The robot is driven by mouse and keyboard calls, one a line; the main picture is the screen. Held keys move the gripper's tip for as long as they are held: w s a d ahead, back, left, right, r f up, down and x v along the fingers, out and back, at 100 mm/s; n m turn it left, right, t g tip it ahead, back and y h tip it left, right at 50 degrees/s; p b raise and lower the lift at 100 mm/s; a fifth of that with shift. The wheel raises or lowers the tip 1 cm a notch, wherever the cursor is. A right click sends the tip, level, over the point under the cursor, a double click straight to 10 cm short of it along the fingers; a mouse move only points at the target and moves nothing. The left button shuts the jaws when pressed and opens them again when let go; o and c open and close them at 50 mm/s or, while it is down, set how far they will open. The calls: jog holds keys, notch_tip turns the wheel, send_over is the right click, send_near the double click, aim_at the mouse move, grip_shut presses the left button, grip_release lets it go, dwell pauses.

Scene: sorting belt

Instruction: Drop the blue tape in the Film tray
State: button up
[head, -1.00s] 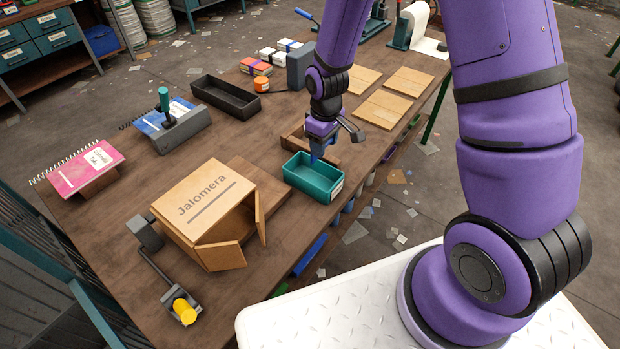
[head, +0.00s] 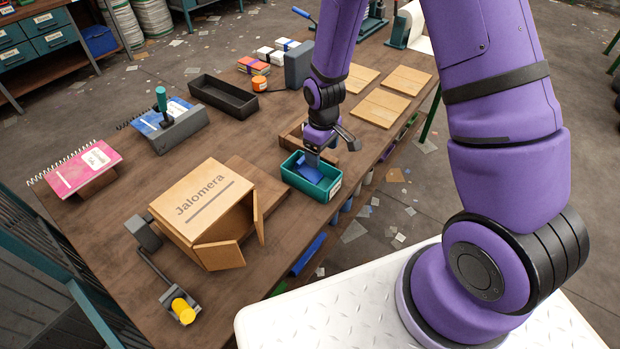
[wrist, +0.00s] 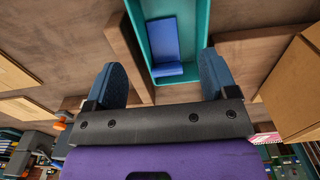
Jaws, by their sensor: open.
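A teal tray (head: 334,187) with a white label, too small to read, stands near the table's right edge. The blue tape (head: 306,171) lies inside it, looking like a blue block. In the wrist view, the blue tape (wrist: 164,42) rests on the floor of the teal tray (wrist: 201,30), near one side wall. My gripper (head: 312,158) is just above the tray, pointing down.
A wooden box marked Jalomera (head: 205,200) with open flaps stands left of the tray. A black tray (head: 222,97) lies behind, with an orange roll (head: 260,83) beside it. Flat wooden boards (head: 390,108) lie at the back right. The table's middle is mostly clear.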

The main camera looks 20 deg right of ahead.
notch_tip(320, 180, up, 11)
dwell(0.7)
dwell(0.3)
jog(key=s+d+r+m+t, duration=0.15)
jog(key=s+r, duration=0.25)
jog(key=r, duration=0.5)
jog(key=s+d+r+m+t, duration=0.15)
jog(key=s+r, duration=0.25)
jog(key=r, duration=0.5)
jog(key=s+d+r+m+t, duration=0.1)
jog(key=s+r, duration=0.3)
jog(key=s, duration=0.4)
jog(key=s+d+r+m+t, duration=0.1)
jog(key=s+d+r+m, duration=0.1)
jog(key=s+r, duration=0.3)
jog(key=shift+s+m, duration=0.4)
jog(key=shift+s, duration=1.1)
